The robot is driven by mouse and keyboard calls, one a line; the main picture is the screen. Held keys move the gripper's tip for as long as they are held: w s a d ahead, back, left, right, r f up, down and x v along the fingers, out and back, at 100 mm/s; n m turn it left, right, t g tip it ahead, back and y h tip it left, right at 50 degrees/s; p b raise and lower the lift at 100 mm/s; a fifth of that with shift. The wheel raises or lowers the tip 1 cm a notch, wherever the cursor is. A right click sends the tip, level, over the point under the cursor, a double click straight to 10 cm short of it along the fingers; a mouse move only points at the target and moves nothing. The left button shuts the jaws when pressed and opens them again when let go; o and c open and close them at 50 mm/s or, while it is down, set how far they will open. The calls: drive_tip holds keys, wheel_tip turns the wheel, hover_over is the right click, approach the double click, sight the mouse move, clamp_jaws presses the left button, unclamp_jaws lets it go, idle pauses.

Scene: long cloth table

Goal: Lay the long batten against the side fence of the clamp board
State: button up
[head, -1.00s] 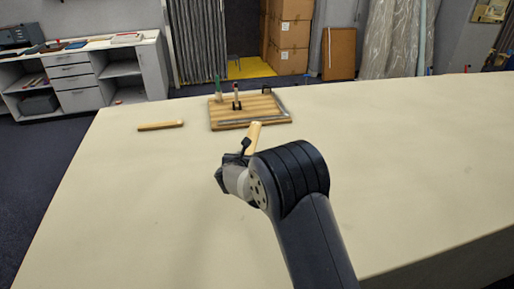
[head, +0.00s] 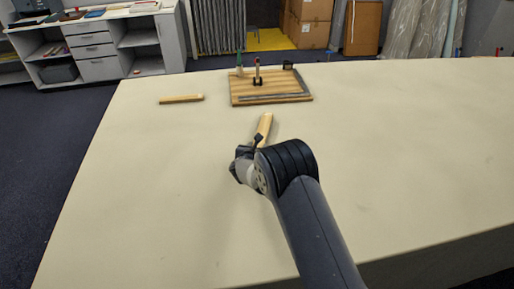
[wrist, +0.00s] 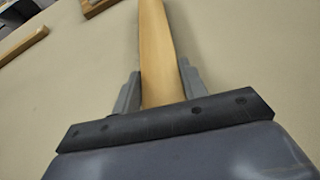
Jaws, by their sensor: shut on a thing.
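My gripper (head: 257,142) is shut on a pale wooden batten (head: 264,124); in the wrist view the batten (wrist: 156,50) runs up between the two grey fingers (wrist: 158,88) and out of the top. In the head view it points away from me toward the clamp board (head: 255,91), with bare cloth between them. The clamp board is a striped wooden slab with grey strips along its front and right edges and upright clamps at its back. Its near corner shows in the wrist view (wrist: 97,7). Which strip is the side fence I cannot tell.
A second wooden batten (head: 181,99) lies on the cloth table (head: 150,170) left of the board; its end also shows in the wrist view (wrist: 22,43). The table is clear on the right. A shelf unit (head: 100,42) stands beyond the far left edge.

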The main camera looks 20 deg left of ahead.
drive_tip(key=shift+f, duration=0.4)
drive_tip(key=shift+f, duration=0.15)
drive_tip(key=o, duration=1.1)
drive_tip(key=shift+o, duration=0.2)
